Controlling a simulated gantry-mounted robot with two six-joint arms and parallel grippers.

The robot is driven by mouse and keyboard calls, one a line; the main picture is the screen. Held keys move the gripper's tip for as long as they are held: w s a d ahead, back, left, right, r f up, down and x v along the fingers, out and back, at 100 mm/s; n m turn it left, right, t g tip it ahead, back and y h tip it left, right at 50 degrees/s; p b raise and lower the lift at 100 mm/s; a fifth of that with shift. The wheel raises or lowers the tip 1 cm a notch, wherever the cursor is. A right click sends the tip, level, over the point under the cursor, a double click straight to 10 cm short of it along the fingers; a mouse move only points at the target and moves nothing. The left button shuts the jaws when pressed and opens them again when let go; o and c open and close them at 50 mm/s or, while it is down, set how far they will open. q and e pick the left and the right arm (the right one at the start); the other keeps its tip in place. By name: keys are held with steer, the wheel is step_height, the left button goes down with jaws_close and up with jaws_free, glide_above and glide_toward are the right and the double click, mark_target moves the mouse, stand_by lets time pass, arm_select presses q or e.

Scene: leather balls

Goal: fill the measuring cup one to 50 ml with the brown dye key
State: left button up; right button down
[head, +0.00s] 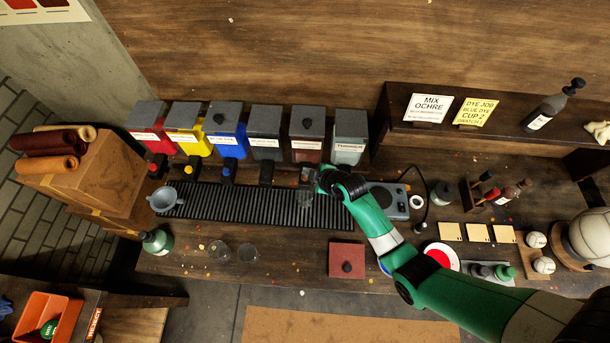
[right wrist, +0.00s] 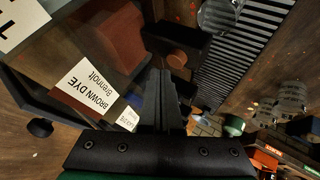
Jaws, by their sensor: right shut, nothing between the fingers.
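The brown dye dispenser (head: 307,127) stands in the back row, and its label (right wrist: 85,88) reads "BROWN DYE" in the right wrist view. A round brown key (right wrist: 177,60) shows on its dark tap, close beyond my right fingertips; contact is unclear. My right gripper (head: 318,180) is at the front of this dispenser. Its fingers (right wrist: 160,78) are shut and empty. A clear measuring cup (head: 305,204) stands on the black grate below the tap; it also shows in the right wrist view (right wrist: 220,13). Its level cannot be read. My left gripper is out of view.
Other dispensers, such as the blue one (head: 227,128), stand to the left and a grey one (head: 349,135) to the right. Two clear cups (head: 219,252) (head: 247,253) stand in front of the grate (head: 235,204). A grey-blue jug (head: 164,200) is at the grate's left end.

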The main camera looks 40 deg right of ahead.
stand_by(0.4)
steer(key=shift+f+b, duration=0.35)
steer(key=shift+f, duration=0.05)
steer(key=shift+f+b, duration=0.45)
steer(key=shift+f, duration=0.1)
stand_by(0.5)
stand_by(1.6)
steer(key=shift+r+p, duration=0.9)
steer(key=shift+r, duration=0.05)
step_height(320, 180, up, 5)
steer(key=p, duration=0.4)
steer(key=shift+r+p, duration=0.1)
steer(key=shift+p, duration=0.3)
